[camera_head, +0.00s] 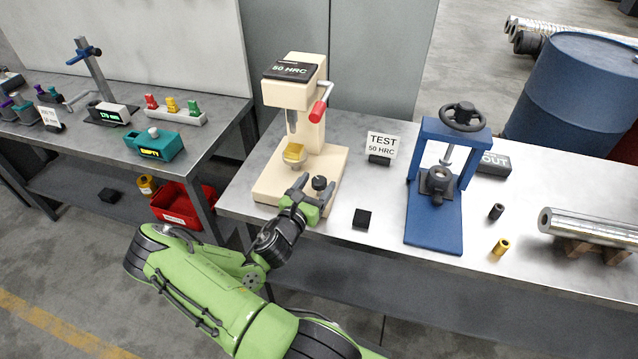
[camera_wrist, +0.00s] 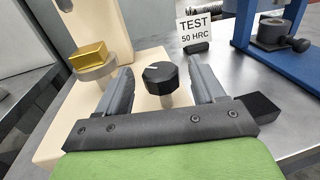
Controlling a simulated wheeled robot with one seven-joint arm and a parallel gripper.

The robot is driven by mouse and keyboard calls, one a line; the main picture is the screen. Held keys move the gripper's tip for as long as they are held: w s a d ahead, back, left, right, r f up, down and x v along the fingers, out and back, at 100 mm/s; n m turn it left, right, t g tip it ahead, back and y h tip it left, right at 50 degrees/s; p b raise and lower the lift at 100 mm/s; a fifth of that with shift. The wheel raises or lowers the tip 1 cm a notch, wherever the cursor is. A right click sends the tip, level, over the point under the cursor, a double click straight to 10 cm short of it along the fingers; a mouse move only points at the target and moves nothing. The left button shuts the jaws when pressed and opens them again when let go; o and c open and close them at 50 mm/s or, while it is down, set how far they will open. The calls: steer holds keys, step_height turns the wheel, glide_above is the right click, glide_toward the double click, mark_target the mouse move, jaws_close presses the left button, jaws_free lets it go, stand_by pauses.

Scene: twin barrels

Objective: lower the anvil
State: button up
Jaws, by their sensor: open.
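The cream hardness tester (camera_head: 312,100) stands on the metal table with a "50 HRC" display on top and a red-handled lever (camera_head: 319,108). Its anvil (camera_head: 294,162) carries a gold block (camera_head: 293,153), below the indenter (camera_head: 291,121) with a gap between. A black knob (camera_head: 319,183) with a white pointer line sits on the tester's base; it also shows in the wrist view (camera_wrist: 165,76). My gripper (camera_head: 304,186) is open at the knob. In the wrist view its two fingers (camera_wrist: 163,88) stand on either side of the knob, with gaps showing.
A "TEST 50 HRC" card (camera_head: 382,145) stands behind, right of the tester. A black cube (camera_head: 362,218) lies near the table's front edge. A blue press (camera_head: 440,175) with a handwheel stands to the right. Small cylinders and a metal bar (camera_head: 590,228) lie beyond it.

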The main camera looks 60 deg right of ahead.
steer(key=shift+d, duration=1.05)
steer(key=c, duration=0.9)
steer(key=shift+c, duration=0.2)
